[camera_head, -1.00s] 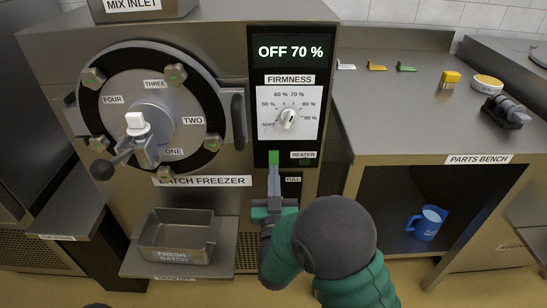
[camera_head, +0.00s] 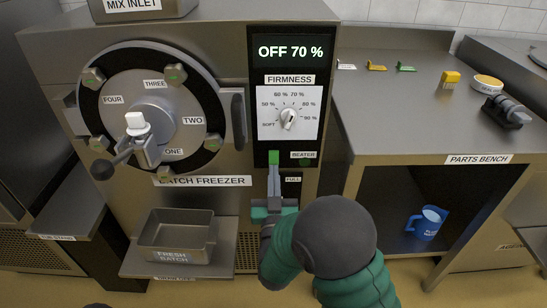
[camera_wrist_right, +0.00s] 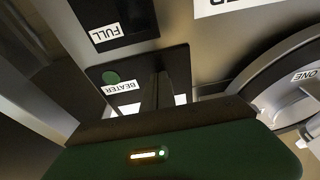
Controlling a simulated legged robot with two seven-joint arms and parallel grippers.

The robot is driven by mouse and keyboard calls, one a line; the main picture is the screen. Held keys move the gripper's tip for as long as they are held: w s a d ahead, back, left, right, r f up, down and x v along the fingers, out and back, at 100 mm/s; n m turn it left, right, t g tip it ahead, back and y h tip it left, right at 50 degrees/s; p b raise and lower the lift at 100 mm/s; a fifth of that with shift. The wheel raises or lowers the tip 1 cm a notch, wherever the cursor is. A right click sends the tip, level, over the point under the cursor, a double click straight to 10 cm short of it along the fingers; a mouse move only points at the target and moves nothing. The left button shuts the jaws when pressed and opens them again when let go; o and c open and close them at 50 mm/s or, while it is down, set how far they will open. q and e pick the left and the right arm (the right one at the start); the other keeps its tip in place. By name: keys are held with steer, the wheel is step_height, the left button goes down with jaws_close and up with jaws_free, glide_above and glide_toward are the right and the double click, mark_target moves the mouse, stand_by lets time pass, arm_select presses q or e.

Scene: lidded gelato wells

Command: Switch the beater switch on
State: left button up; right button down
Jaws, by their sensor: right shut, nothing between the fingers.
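The batch freezer's beater switch plate (camera_head: 304,164) is a black panel with a BEATER label, low on the right of the freezer front. It also shows in the right wrist view (camera_wrist_right: 125,72), with a round green lamp (camera_wrist_right: 111,77) that looks unlit. My right gripper (camera_head: 274,168) is shut and empty, pointing up in front of the plate's left side. A green patch (camera_head: 273,157) shows at its tips; I cannot tell if it is the switch or a finger. The fingers hide part of the plate, and contact is unclear. The display (camera_head: 290,52) reads OFF 70 %. My left gripper is out of view.
The firmness knob (camera_head: 289,120) is above the switch, and the door handle (camera_head: 238,118) is to its left. A fresh batch pan (camera_head: 178,238) sits on a shelf below left. The parts bench (camera_head: 400,110) stands at right, with a blue jug (camera_head: 427,223) beneath.

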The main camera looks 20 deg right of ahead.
steer(key=shift+w+d, duration=0.15)
steer(key=shift+w, duration=0.35)
stand_by(0.5)
steer(key=s+a, duration=0.1)
steer(key=s, duration=0.4)
steer(key=shift+s+a, duration=0.35)
steer(key=shift+s, duration=0.05)
steer(key=shift+b, duration=0.3)
